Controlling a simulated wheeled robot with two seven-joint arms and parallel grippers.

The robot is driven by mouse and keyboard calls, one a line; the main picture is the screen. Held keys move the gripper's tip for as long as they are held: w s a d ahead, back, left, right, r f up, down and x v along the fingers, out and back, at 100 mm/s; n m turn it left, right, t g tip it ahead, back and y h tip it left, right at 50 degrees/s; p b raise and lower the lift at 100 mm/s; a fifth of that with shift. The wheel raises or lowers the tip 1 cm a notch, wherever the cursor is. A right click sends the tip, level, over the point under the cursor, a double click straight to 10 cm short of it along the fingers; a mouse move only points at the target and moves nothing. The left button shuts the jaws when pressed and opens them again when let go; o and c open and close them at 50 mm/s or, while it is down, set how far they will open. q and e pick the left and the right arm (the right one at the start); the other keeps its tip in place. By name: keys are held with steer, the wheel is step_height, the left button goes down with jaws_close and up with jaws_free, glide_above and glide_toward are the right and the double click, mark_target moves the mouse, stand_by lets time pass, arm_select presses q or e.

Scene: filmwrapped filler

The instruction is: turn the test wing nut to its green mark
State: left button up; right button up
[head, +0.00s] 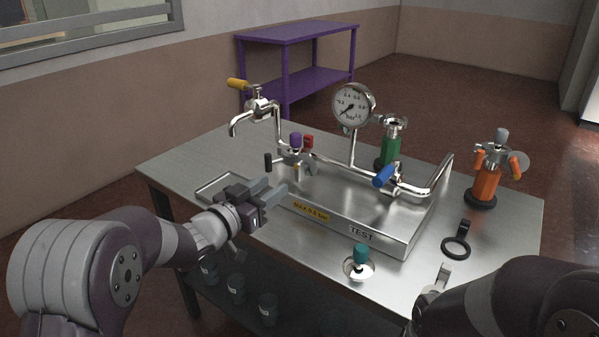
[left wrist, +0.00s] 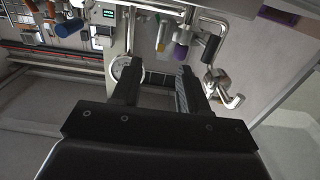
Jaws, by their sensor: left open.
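The steel test rig (head: 337,220) stands on the table with a "TEST" label (head: 362,235) on its front. I cannot tell which small part is the test wing nut, and no green mark is clear. My left gripper (head: 275,196) is open and empty, in front of and left of that fitting, apart from it.
A pressure gauge (head: 353,105) rises behind the rig. A blue handle (head: 384,176), green valve (head: 391,147) and orange valve (head: 486,180) are to its right. A teal-capped part (head: 360,262) and a black ring (head: 456,247) lie in front. A shallow tray (head: 213,187) is at the left.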

mark_target(296, 168)
arm_select(q)
steer(key=b+x, duration=0.1)
steer(key=x, duration=0.8)
steer(key=shift+w+d+b, duration=0.15)
steer(key=shift+w+b, duration=0.15)
steer(key=shift+w, duration=0.05)
jaws_close()
